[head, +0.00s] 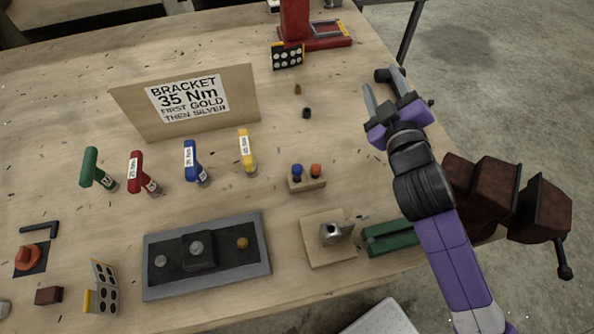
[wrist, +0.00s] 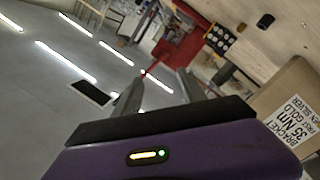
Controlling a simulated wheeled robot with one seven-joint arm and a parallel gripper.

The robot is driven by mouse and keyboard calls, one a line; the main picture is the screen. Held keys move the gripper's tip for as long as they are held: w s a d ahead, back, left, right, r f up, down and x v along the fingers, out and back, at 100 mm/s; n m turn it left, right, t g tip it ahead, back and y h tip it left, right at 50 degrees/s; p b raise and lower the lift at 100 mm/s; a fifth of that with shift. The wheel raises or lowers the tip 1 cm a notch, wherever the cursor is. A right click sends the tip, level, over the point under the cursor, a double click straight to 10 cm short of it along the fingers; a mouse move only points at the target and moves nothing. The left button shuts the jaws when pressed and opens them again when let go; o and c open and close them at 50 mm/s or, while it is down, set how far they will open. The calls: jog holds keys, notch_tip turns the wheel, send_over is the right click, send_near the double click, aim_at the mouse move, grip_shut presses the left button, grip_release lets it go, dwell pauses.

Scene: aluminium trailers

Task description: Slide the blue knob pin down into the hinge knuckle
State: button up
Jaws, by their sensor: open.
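The blue knob pin (head: 297,171) stands in a small wooden block (head: 307,184) beside an orange knob pin (head: 316,171). The hinge knuckle (head: 333,232) is a grey metal piece on a square wooden base (head: 322,256), in front of the pin block and slightly right. A dark round opening shows on the knuckle. My gripper (head: 383,86) is open and empty, raised above the right side of the table, well behind and right of the pins. In the wrist view my gripper (wrist: 158,88) points out across the room, and neither pin nor knuckle shows there.
A green clamp-like piece (head: 390,238) lies right of the hinge base. A brown vise (head: 480,185) stands at the table's right edge. Several coloured-handled tools, including a yellow one (head: 245,147), stand left of the pins. A sign board (head: 130,110) stands behind them.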

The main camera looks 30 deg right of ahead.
jog(key=w+d+r+m+g+h, duration=0.4)
jog(key=d+r+m+g+h, duration=0.1)
jog(key=d+r+m, duration=0.15)
jog(key=m+g+y, duration=0.4)
jog(key=g+y, duration=0.7)
jog(key=y, duration=0.2)
send_over(297, 168)
jog(key=f, duration=1)
jog(key=shift+w+d+f, duration=0.15)
jog(key=shift+d+f, duration=0.15)
jog(key=shift+f, duration=0.1)
jog(key=shift+a+f, duration=0.25)
jog(key=shift+f, duration=0.4)
jog(key=shift+f+p, duration=0.5)
jog(key=shift+f, duration=2.7)
grip_shut()
